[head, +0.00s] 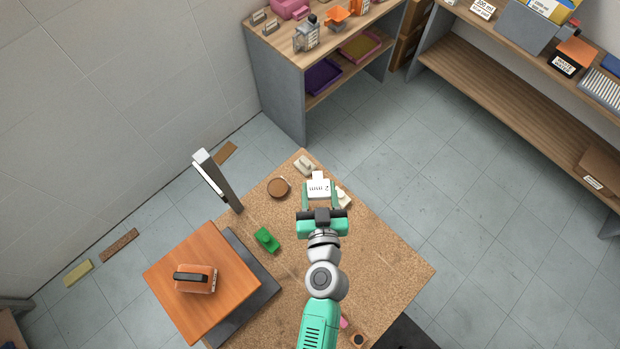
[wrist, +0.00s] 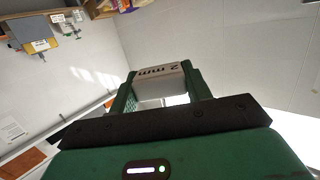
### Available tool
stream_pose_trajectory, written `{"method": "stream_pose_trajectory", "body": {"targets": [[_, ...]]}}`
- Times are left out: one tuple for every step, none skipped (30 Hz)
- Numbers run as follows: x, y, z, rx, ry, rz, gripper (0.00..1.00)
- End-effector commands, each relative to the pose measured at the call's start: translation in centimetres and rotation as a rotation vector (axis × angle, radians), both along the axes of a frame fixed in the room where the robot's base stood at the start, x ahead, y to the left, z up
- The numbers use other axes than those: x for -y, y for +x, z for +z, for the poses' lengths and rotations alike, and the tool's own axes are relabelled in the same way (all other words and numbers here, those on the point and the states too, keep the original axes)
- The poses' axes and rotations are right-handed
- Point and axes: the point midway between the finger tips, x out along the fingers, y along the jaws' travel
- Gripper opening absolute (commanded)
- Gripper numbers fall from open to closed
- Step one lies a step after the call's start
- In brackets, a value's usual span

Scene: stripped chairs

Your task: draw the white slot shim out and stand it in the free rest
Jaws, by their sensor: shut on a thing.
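The white shim (head: 319,187), marked "2 mm", is between the two green fingers of my gripper (head: 319,197), which is shut on it. In the wrist view the shim (wrist: 160,84) sits across the fingertips, its lettering on the upper edge. From the head view it is over the far part of the cork-coloured table (head: 385,255); I cannot tell its height above the top. A small pale notched block (head: 304,164) stands beyond it to the left. Another pale block (head: 344,197) is just right of my gripper, partly hidden. I cannot tell which is the free rest.
A green block (head: 267,240) and a brown disc (head: 278,188) lie to the left on the table. A grey upright post (head: 217,180) rises at its left edge. An orange board (head: 200,255) carries a handled block (head: 195,279). The table's right side is clear.

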Motion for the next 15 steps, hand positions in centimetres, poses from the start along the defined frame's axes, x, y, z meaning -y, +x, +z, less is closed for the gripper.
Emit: {"method": "stream_pose_trajectory", "body": {"targets": [[1.0, -0.4, -2.0, -0.054, -0.003, 0.0, 0.0], [1.4, -0.7, -3.2, -0.093, -0.005, 0.003, 0.0], [2.1, -1.2, -4.9, -0.151, -0.007, 0.003, 0.0], [2.7, -1.7, -6.2, -0.197, -0.009, 0.0, 0.0], [3.3, -2.3, -7.7, -0.251, -0.01, -0.005, 0.0], [4.1, -3.1, -9.7, -0.327, -0.012, -0.017, 0.0], [4.8, -3.9, -11.2, -0.389, -0.011, -0.027, 0.0], [5.4, -4.7, -12.8, -0.454, -0.01, -0.043, 0.0], [6.2, -5.9, -14.7, -0.542, -0.004, -0.07, 0.0], [6.8, -6.9, -16.2, -0.611, 0.002, -0.091, 0.0], [7.5, -7.9, -17.6, -0.677, 0.009, -0.118, 0.0], [8.2, -9.4, -19.5, -0.767, 0.027, -0.155, 0.0], [8.8, -10.7, -20.8, -0.833, 0.044, -0.184, 0.0], [9.3, -11.9, -22.1, -0.895, 0.063, -0.216, 0.0], [10.1, -13.7, -23.8, -0.978, 0.092, -0.261, 0.0]]}}
